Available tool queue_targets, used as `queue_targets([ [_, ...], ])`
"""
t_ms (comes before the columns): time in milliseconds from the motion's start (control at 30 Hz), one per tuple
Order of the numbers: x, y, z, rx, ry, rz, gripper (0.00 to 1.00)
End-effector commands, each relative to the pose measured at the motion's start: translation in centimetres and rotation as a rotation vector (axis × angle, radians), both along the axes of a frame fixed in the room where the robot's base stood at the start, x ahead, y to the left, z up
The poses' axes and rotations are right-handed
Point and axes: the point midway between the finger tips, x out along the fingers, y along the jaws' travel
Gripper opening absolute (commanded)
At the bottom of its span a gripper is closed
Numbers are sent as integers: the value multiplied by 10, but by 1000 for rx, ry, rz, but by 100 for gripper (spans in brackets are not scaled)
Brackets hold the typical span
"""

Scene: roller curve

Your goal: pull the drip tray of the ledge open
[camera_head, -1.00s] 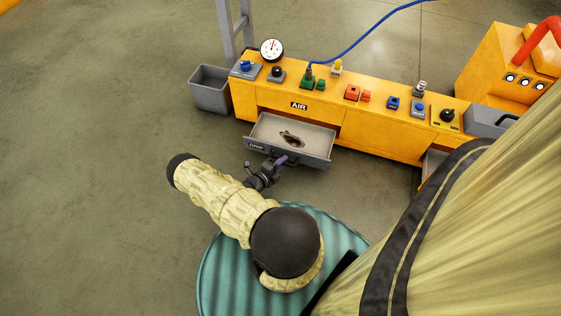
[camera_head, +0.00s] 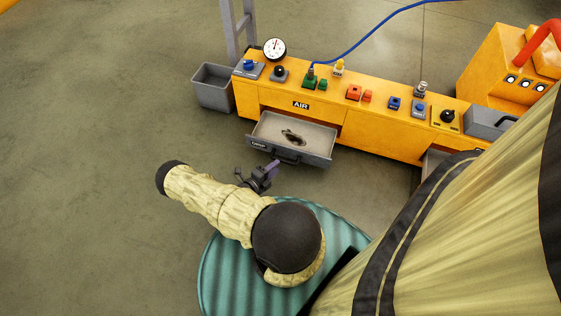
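The drip tray is most likely the grey drawer (camera_head: 261,145) under the yellow ledge (camera_head: 371,136). It stands well out from the ledge front, with a dark stain-like patch inside and a small label on its front. Its dark handle (camera_head: 288,159) is on the front face. My gripper (camera_head: 273,167) is just in front of the tray, left of and below the handle in the picture. It appears apart from the handle. The fingers are small and partly seen, so I cannot tell how far they are open.
A second grey drawer (camera_head: 433,160) shows at the ledge's right, partly hidden by my body. A grey bin (camera_head: 212,88) stands at the ledge's left end. Gauge (camera_head: 274,48), valves and a blue hose (camera_head: 361,40) are on top. Floor to the left is free.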

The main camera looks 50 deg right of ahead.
Motion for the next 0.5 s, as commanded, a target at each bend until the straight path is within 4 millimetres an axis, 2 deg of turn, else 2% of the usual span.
queue_targets([
  [200, 1, 44, 11, 1, 0, 2, 36],
  [500, 2, 98, 21, 0, -1, 2, 36],
])
